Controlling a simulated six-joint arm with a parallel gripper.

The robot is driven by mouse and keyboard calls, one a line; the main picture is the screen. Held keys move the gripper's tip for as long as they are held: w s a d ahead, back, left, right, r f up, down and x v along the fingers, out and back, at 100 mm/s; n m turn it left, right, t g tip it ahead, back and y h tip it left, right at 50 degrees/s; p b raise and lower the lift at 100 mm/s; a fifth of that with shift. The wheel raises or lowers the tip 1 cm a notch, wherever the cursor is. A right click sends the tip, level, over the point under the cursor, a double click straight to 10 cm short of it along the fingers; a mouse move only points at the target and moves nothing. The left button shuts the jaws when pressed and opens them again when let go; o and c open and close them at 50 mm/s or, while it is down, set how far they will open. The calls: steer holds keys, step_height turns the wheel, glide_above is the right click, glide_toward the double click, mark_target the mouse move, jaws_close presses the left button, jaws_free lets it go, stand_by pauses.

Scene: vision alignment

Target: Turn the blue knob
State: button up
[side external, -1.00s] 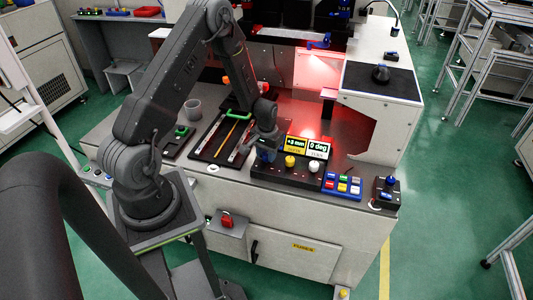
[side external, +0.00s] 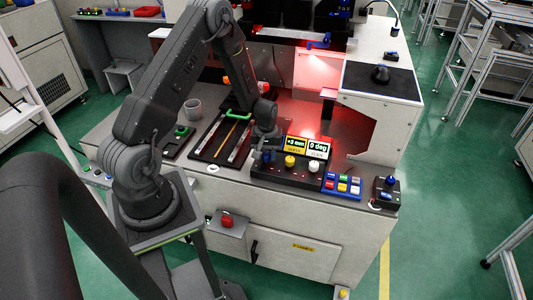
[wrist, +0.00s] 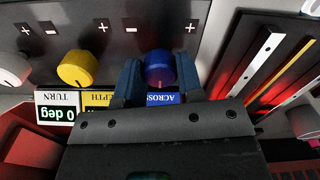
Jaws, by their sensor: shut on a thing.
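In the side external view my gripper (side external: 266,150) is at the left end of the panel (side external: 288,176) and hides most of the knob. The yellow knob (wrist: 75,68) and white knob (wrist: 14,69) are beside it on the same panel.
Displays (side external: 307,147) stand behind the knobs; the TURN one reads 0 deg in the wrist view. A blue pad of coloured buttons (side external: 342,185) is right of the panel. A dark tray with strips (side external: 222,137) lies close on the left.

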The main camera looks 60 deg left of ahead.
mark_target(267, 154)
steer(key=o, duration=0.9)
steer(key=shift+r, duration=0.1)
step_height(267, 154, up, 14)
steer(key=shift+f, duration=0.15)
steer(key=s+d+r+m+t, duration=0.1)
steer(key=d+r+m, duration=0.2)
steer(key=d+r, duration=0.5)
steer(key=shift+s+d+r+m+t, duration=0.75)
steer(key=shift+s+d+r+m, duration=0.6)
steer(key=shift+s+d+r, duration=1.05)
steer(key=shift+s+d+r+m+t, duration=0.8)
steer(key=shift+s+d+r+m, duration=0.85)
steer(key=shift+s, duration=1.2)
steer(key=shift+s+d+r+m+t, duration=0.75)
steer(key=shift+s+d+r+m, duration=0.35)
steer(key=shift+s+d+r, duration=1.45)
